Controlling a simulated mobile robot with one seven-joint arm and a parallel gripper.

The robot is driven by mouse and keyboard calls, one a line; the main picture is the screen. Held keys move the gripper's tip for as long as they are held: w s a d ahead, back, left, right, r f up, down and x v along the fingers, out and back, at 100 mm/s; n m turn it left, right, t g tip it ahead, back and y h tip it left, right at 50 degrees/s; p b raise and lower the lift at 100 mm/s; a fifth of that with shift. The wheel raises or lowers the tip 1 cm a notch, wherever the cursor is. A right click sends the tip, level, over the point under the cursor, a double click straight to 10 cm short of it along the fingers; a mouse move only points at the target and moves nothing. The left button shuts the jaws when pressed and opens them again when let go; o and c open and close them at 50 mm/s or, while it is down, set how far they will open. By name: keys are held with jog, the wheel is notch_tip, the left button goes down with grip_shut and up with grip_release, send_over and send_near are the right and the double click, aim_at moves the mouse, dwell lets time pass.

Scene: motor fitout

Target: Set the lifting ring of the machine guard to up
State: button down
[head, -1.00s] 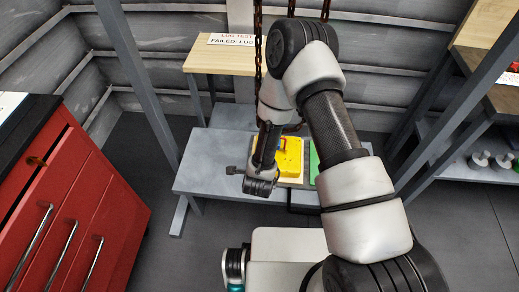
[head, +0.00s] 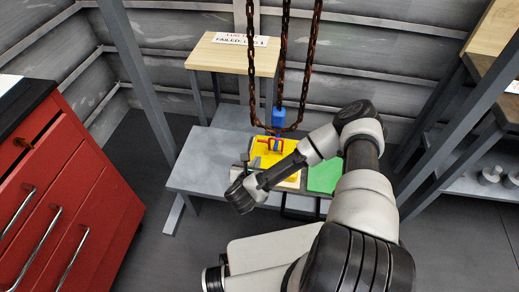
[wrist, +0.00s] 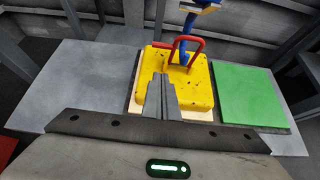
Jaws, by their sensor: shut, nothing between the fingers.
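The machine guard is a yellow plate (head: 262,158) on the low grey bench; it also shows in the wrist view (wrist: 203,95). The lifting ring is a red angular loop (wrist: 187,40) at the guard's far part, standing off its top; in the head view the red ring (head: 270,141) is small. Its exact tilt is hard to tell. A blue hook-like part (wrist: 184,48) overlaps the ring; I cannot tell whether it passes through. My gripper (wrist: 161,80) is shut and empty, its tips in front of the guard's near-left part, apart from the ring.
Rusty chains (head: 283,60) hang above the guard, with a blue block (head: 279,117) below them. A green plate (wrist: 249,93) lies right of the guard. The grey bench (wrist: 75,75) is clear at left. A wooden table (head: 215,55) stands behind; a red cabinet (head: 60,190) is left.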

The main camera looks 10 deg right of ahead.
aim_at(262, 141)
jog(key=w+d+f+b, duration=0.1)
jog(key=w+d, duration=0.2)
jog(key=w, duration=0.4)
jog(key=shift+w+f, duration=0.25)
jog(key=shift+f, duration=0.1)
jog(key=shift+w+d+r+g+y+p, duration=0.35)
jog(key=shift+w+r+g+p, duration=0.35)
jog(key=shift+p, duration=0.55)
jog(key=shift+w+d+f, duration=0.1)
jog(key=shift+w+d, duration=0.05)
jog(key=shift+w, duration=0.2)
